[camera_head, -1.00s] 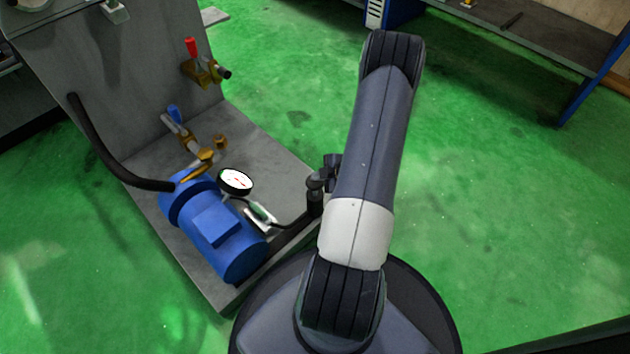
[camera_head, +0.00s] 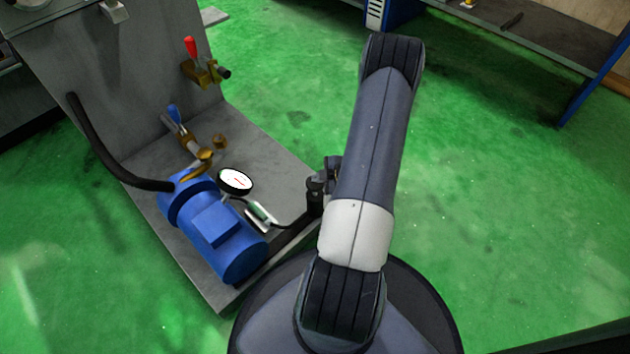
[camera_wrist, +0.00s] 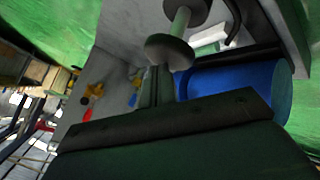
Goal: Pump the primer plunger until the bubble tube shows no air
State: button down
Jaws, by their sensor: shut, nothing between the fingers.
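The primer plunger (camera_head: 315,200) is a dark upright cylinder at the plate's right edge in the head view. In the wrist view its grey round knob (camera_wrist: 170,53) and pale rod show, with the rod visible between knob and collar. My gripper (camera_wrist: 158,78) is shut and empty, its fingertips close to the knob; I cannot tell whether they touch. In the head view my gripper (camera_head: 332,172) is partly hidden behind my arm, beside the plunger top. The bubble tube (camera_head: 260,214) is a small green-and-white piece left of the plunger; its air content is too small to read.
A blue motor pump (camera_head: 222,238) with a white dial gauge (camera_head: 236,181) stands left of the plunger. A black hose (camera_head: 95,150), a blue-handled valve (camera_head: 176,118) and a red-handled valve (camera_head: 191,50) lie farther left and back. Green floor is clear on the right.

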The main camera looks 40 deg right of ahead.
aim_at(318, 184)
jog(key=shift+f+b, duration=0.9)
jog(key=shift+f, duration=0.3)
dwell(0.6)
jog(key=shift+r, duration=0.15)
dwell(0.3)
jog(key=shift+r+p, duration=1.75)
jog(key=shift+r, duration=0.2)
jog(key=shift+r+p, duration=2.15)
jog(key=shift+r, duration=0.35)
jog(key=shift+r, duration=0.1)
